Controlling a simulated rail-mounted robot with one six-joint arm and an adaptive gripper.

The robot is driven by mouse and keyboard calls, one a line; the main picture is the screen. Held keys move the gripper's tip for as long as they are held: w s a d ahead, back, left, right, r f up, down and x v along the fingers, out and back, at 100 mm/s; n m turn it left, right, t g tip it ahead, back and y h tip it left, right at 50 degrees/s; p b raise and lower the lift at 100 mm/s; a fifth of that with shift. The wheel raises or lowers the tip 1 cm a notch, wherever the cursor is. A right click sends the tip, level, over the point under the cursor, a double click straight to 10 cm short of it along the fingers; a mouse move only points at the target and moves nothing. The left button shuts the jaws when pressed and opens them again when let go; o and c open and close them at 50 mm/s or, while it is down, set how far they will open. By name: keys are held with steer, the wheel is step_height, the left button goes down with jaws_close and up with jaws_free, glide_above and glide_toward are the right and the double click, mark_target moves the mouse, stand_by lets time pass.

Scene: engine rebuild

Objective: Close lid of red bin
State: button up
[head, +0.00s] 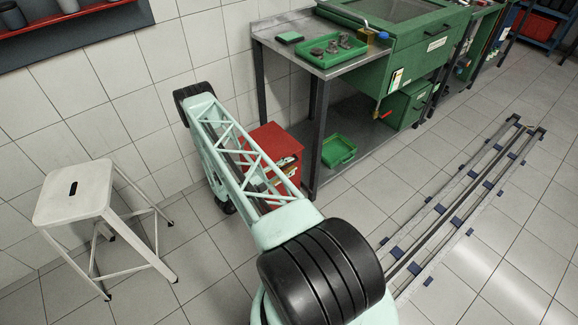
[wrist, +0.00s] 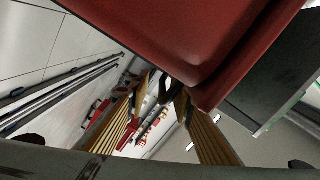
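In the head view the red bin (head: 283,191) stands on the floor beside the workbench, partly hidden behind my lattice arm. Its red lid (head: 268,141) appears raised at the back, and mixed contents (head: 287,162) show at an open front. In the wrist view a large smooth red panel (wrist: 190,35), seemingly the lid, fills the upper middle, very close. My gripper (wrist: 165,88) shows there with two ribbed fingers apart and nothing seen held between them. The panel's lower corner is beside the right fingertip; I cannot tell whether they touch. My fingers are hidden in the head view.
The metal workbench (head: 340,68) stands right of the bin, with a green tray (head: 332,49) on top and a green crate (head: 339,150) on its lower shelf. A white stool (head: 77,193) stands left. Floor rails (head: 450,210) run at right. The tiled wall is behind the bin.

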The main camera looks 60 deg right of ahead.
steer(key=shift+a, duration=0.2)
steer(key=v, duration=1.1)
steer(key=shift+w+a, duration=0.2)
steer(key=shift+a, duration=0.1)
stand_by(0.3)
steer(key=shift+s, duration=0.1)
stand_by(0.7)
